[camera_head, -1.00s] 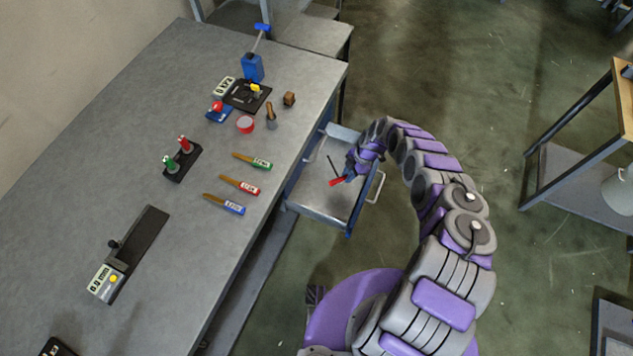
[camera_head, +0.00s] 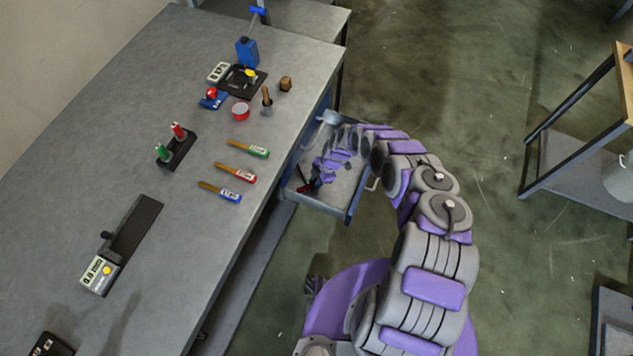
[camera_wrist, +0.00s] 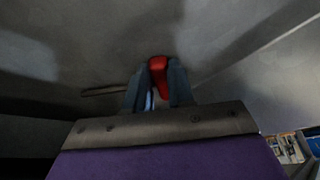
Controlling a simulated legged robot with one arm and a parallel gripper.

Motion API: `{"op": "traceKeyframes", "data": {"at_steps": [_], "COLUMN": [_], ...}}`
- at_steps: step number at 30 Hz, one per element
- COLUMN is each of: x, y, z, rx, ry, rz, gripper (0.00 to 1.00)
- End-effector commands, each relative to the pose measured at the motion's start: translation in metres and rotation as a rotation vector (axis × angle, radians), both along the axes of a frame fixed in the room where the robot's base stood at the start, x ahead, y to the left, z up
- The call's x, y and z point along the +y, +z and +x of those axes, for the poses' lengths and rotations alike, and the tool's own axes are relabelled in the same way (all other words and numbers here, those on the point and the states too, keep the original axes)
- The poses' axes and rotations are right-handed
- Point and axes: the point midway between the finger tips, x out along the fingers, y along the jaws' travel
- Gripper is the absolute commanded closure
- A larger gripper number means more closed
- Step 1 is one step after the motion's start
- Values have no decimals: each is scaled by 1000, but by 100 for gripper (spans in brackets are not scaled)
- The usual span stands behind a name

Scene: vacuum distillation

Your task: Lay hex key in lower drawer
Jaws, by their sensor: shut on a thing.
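The hex key has a red handle and a thin dark shaft. In the wrist view its red handle (camera_wrist: 158,72) sits between the two fingers of my gripper (camera_wrist: 158,88), which is shut on it. The shaft points left there, close to a grey surface. In the head view my gripper (camera_head: 314,184) is inside the open lower drawer (camera_head: 325,203), near its left side by the bench, and the hex key (camera_head: 304,187) shows as a small red and dark piece. Whether the key touches the drawer floor I cannot tell.
The workbench (camera_head: 120,120) is left of the drawer. A shelf frame (camera_head: 575,105) stands at the right. The floor between is clear.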

Motion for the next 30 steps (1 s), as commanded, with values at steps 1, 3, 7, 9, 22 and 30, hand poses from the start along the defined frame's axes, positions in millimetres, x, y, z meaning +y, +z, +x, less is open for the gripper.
{"op": "traceKeyframes", "data": {"at_steps": [1, 3, 7, 9, 22, 30], "x": [0, -1, -1, -1, -1, -9], "y": [0, 0, 0, -1, 0, 20], "z": [0, 1, 1, 1, 1, 6], "rx": [-1, -2, -2, -2, -2, -5], "ry": [0, -2, -2, -2, -2, -5], "rz": [-1, -1, -1, -1, -1, -2], "gripper": [100, 100, 100, 76, 52, 52]}}
